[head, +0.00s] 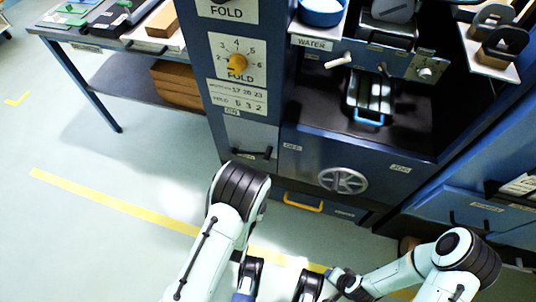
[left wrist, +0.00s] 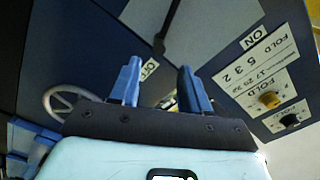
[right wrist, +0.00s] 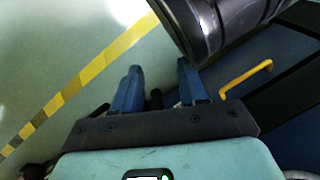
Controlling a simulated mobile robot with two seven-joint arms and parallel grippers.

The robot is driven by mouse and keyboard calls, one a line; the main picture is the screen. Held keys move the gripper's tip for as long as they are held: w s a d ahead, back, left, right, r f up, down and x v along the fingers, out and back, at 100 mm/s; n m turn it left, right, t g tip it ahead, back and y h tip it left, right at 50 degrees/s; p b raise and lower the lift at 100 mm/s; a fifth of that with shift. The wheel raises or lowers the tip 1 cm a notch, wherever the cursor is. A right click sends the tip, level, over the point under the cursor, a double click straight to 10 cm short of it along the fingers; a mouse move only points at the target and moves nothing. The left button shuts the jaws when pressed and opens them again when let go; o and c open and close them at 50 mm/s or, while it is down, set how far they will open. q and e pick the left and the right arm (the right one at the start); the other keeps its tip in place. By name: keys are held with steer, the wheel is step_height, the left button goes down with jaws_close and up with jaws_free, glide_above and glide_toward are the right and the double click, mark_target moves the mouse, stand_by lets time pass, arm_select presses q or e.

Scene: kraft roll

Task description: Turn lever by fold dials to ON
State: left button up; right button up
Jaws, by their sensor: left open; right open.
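The lever (head: 252,153) is a black bar on a light grey plate below the fold dials, lying roughly level toward the OFF label (head: 292,147). The ON label (head: 232,112) is above the plate. In the left wrist view the lever (left wrist: 171,28) is a dark bar beyond the fingertips, with the OFF label (left wrist: 149,68) partly behind them and the ON label (left wrist: 252,38) to the right. My left gripper (left wrist: 160,68) is open and empty, apart from the lever. My right gripper (right wrist: 158,68) is open and empty. The head view does not show either gripper's fingertips.
The fold dial (head: 237,64) has a yellow knob. Right of the lever are a handwheel (head: 343,180) and a drawer with a yellow handle (head: 304,202). A bench (head: 95,42) stands at the left. The floor before the machine is clear, crossed by a yellow line (head: 115,203).

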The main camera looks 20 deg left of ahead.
mark_target(267, 155)
arm_select(q)
steer(key=w+b, duration=0.1)
steer(key=w, duration=0.9)
steer(key=shift+d+b, duration=0.15)
steer(key=shift+b, duration=0.25)
arm_select(e)
steer(key=shift+g, duration=0.7)
steer(key=s+f, duration=0.3)
steer(key=shift+s+d+f, duration=0.15)
steer(key=shift+s+d, duration=0.1)
steer(key=shift+s, duration=0.1)
arm_select(q)
jaws_close()
